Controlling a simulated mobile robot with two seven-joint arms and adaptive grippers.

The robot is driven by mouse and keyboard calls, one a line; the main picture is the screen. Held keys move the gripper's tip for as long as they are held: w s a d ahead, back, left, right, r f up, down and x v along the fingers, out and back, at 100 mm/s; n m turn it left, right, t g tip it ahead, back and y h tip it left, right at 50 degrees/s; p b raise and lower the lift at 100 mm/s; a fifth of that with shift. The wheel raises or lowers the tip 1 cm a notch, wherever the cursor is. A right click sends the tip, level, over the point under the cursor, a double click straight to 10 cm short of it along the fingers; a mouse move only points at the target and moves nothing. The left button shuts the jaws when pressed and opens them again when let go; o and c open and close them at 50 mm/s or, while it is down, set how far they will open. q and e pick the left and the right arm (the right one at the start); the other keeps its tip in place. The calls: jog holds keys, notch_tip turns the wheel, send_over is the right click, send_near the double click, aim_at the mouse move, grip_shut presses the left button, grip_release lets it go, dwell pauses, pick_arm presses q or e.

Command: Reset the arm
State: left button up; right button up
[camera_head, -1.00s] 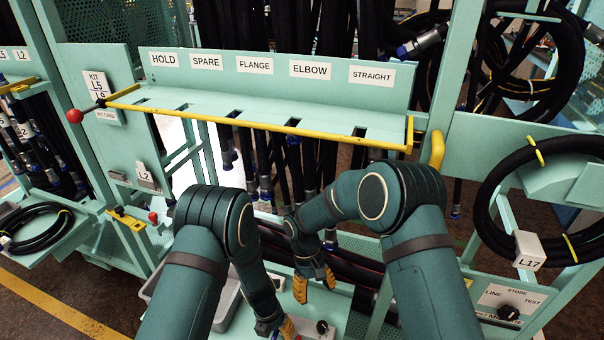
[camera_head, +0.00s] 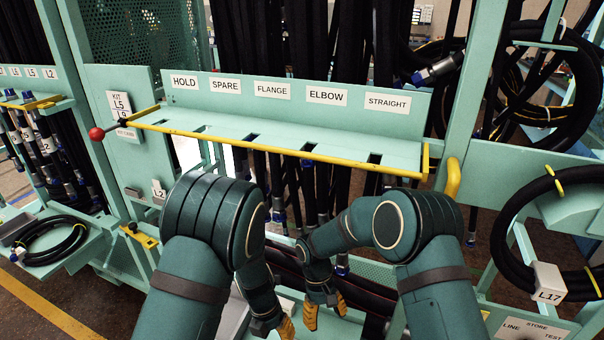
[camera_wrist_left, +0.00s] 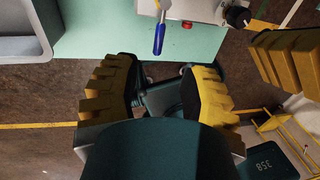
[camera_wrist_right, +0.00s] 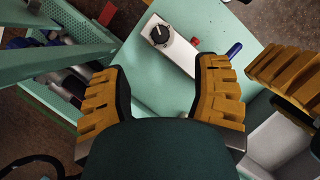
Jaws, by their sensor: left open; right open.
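My right gripper (camera_head: 324,312) hangs low in front of the rack in the head view, fingers pointing down. In the right wrist view its two yellow ridged fingers (camera_wrist_right: 160,98) are apart with nothing between them. My left gripper (camera_head: 275,330) is low at the bottom of the head view, partly cut off by the frame edge. In the left wrist view its fingers (camera_wrist_left: 163,92) are apart and empty. A yellow finger of the other gripper shows at the right edge of each wrist view. The two grippers are close together, apart from each other.
A green shelf (camera_head: 225,137) with a yellow front rail and labelled slots stands ahead, black hoses behind it. A red knob (camera_head: 96,134) sticks out at left. A coiled hose tagged L17 (camera_head: 547,281) hangs at right. A control box (camera_wrist_right: 170,45) sits below the grippers.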

pick_arm(q)
jog(key=s+a+f+m+t+h, duration=0.1)
jog(key=s+m, duration=0.5)
jog(key=m, duration=0.9)
jog(key=s+a+f+m+t+h, duration=0.1)
jog(key=s+m, duration=0.5)
jog(key=m, duration=0.9)
jog(key=shift+s+a+f+t, duration=0.3)
jog(key=shift+s+a+f, duration=0.1)
jog(key=shift+a+f, duration=0.4)
pick_arm(e)
jog(key=s+d+f+m+t+y, duration=0.2)
jog(key=s+m+t+y, duration=0.1)
jog(key=s, duration=0.5)
jog(key=s+d+f+m+t+y, duration=0.2)
jog(key=s+f+m+t+y, duration=0.1)
jog(key=s, duration=0.5)
jog(key=shift+f+m, duration=0.35)
jog(key=shift+m, duration=0.05)
